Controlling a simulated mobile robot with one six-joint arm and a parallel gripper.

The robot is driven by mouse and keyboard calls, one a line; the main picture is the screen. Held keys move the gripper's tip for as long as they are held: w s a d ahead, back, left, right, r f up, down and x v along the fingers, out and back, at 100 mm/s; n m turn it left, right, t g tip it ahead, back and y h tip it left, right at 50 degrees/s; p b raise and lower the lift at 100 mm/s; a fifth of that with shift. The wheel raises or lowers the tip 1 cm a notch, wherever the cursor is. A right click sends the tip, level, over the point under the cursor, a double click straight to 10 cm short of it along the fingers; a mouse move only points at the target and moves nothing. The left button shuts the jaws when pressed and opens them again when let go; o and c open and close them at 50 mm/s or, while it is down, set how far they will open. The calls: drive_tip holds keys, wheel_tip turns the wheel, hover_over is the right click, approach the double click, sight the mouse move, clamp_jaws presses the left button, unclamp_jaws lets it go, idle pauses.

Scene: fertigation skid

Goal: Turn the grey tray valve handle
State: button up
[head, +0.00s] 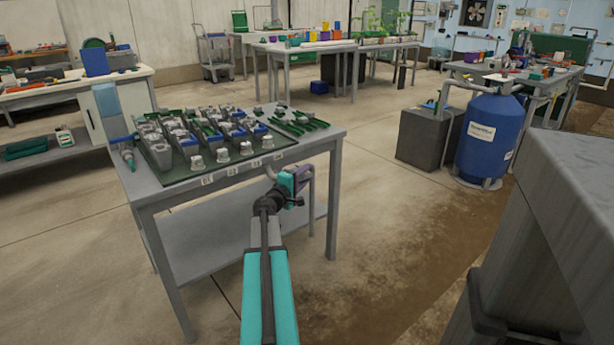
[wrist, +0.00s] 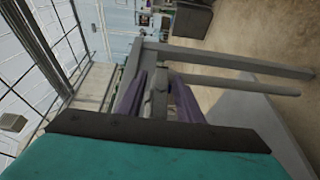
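A dark green tray (head: 181,178) lies on a grey table in the head view. It holds rows of grey fittings (head: 160,154), some with blue or green parts. A grey bent bar (head: 309,190) stands out at the table's front right edge, beside my gripper; I cannot tell for sure whether it is the valve handle. My gripper (head: 297,180) is at that edge, partly hiding the bar. In the wrist view my gripper's purple fingers (wrist: 160,80) stand apart, with a narrow grey piece (wrist: 159,98) between them. I cannot tell whether they touch it.
The grey table (head: 330,137) has a lower shelf (head: 215,235) under its top. A large grey block (head: 575,190) stands close at the right. A blue tank (head: 487,138) and a dark box (head: 428,136) stand farther back. The floor between is clear.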

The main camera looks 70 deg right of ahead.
drive_tip(key=shift+s+d, duration=0.2)
drive_tip(key=shift+d, duration=0.8)
clamp_jaws()
drive_tip(key=shift+s+a, duration=0.1)
drive_tip(key=shift+a, duration=0.25)
drive_tip(key=shift+d, duration=0.25)
drive_tip(key=shift+r, duration=0.1)
